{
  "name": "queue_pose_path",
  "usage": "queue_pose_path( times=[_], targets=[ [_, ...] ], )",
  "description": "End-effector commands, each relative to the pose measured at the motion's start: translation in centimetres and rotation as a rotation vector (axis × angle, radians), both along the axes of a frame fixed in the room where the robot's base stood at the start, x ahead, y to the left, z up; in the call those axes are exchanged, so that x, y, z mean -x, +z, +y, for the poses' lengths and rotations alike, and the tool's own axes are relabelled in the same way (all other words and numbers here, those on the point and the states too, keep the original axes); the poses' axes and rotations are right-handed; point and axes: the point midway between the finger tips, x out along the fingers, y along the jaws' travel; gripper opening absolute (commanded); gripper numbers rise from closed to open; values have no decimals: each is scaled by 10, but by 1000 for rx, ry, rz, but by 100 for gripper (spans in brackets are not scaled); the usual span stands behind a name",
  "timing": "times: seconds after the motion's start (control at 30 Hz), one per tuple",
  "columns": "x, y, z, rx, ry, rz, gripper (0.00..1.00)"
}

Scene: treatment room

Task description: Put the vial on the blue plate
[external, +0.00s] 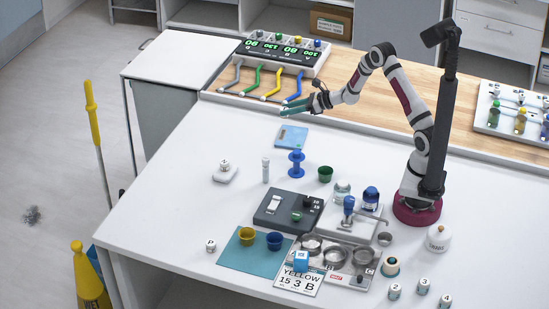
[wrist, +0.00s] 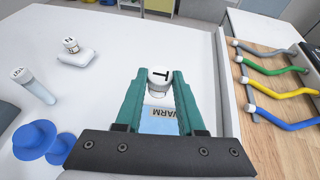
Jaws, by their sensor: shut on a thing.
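My gripper (external: 290,109) is raised in the air above the back part of the white table. In the wrist view its two green fingers (wrist: 157,84) are shut on a small white vial (wrist: 159,77) with a black mark on its top. The vial cannot be made out in the external view. The blue plate (external: 291,137) lies flat on the table below my gripper. In the wrist view the blue plate (wrist: 158,125), lettered WARM, shows between the fingers, partly hidden by them and the vial.
A white pad (external: 224,174) bears a vial. Coloured levers (external: 268,84) line the wooden bench behind. The table left of the plate is clear.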

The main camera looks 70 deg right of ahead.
Motion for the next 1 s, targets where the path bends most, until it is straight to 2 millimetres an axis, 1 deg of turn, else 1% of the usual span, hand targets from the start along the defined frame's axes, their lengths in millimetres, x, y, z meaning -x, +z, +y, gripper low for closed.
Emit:
queue_pose_path(
  times=[0.03,0.17,0.2,0.3,0.4,0.43,0.47,0.53,0.7,0.8,0.93,1.0],
  targets=[
    [9,3,-12,2,-8,-1,0],
    [43,8,-46,6,-16,-4,0],
    [55,9,-56,7,-18,-3,0],
    [86,12,-79,5,-24,-3,0],
    [108,13,-91,2,-23,1,0],
    [111,13,-91,0,-22,1,0],
    [111,11,-90,0,-21,2,0],
    [100,2,-82,-3,-16,2,0],
    [55,-31,-49,-3,-13,3,0],
    [35,-46,-36,-1,-15,3,0],
    [21,-57,-28,0,-18,2,0],
    [20,-71,-26,-3,-20,5,0]
  ],
)
